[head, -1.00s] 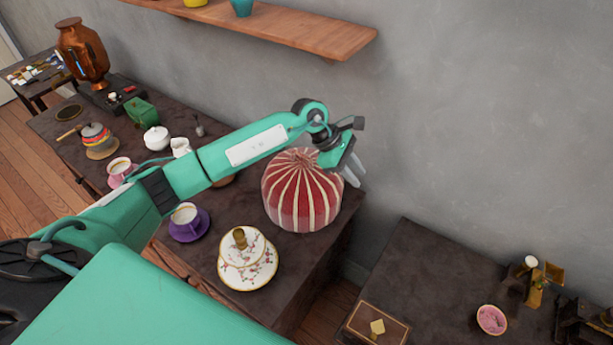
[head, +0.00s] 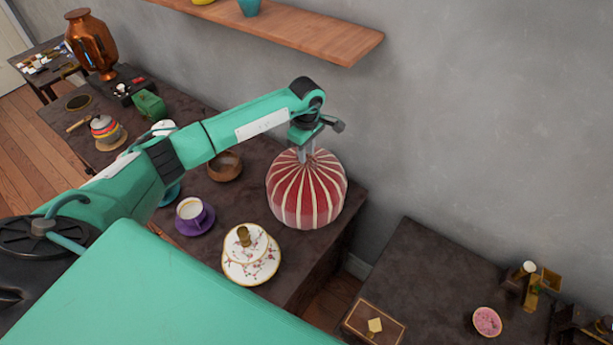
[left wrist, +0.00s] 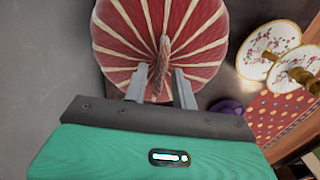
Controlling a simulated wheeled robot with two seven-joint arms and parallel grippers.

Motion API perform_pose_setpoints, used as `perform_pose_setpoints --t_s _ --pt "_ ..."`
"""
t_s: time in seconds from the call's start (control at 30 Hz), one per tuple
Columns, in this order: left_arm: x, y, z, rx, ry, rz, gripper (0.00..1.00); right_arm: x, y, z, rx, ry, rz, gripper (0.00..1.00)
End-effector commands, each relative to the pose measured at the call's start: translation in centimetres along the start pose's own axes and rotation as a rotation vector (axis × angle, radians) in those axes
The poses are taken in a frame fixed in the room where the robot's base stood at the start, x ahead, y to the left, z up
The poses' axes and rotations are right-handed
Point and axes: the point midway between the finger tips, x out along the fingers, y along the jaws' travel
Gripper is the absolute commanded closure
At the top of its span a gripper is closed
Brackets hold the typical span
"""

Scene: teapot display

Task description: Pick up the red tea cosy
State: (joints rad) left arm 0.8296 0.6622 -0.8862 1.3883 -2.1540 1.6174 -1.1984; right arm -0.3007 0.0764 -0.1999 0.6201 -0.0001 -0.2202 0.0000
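The red tea cosy (head: 306,192), striped with cream, stands upright on the dark table near its right end. My left gripper (head: 306,158) points down over its top. In the left wrist view the cosy (left wrist: 130,30) fills the upper middle, with a twisted loop (left wrist: 163,62) rising from its centre. The left gripper's two fingers (left wrist: 163,84) are apart, with the loop's near end between them. I cannot tell whether they touch it. My right gripper is not in view.
A white floral lidded dish (head: 250,258) and a cup on a purple saucer (head: 194,215) stand left of the cosy. A brown bowl (head: 225,167) sits behind my left arm. A wooden shelf (head: 290,30) is on the wall above.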

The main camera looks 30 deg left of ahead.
Motion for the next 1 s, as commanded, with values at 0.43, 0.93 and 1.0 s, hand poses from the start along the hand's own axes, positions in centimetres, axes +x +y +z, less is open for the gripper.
perform_pose_setpoints --t_s 0.43,0.93,1.0 --pt "1.5 0.0 0.0 -0.001 0.0 0.0 0.85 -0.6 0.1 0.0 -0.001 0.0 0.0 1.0" --pt "1.4 0.1 0.0 -0.001 0.0 0.001 1.0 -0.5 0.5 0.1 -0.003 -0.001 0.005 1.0" --pt "1.2 0.1 0.0 0.0 0.0 0.002 1.0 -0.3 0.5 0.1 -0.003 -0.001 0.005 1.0"
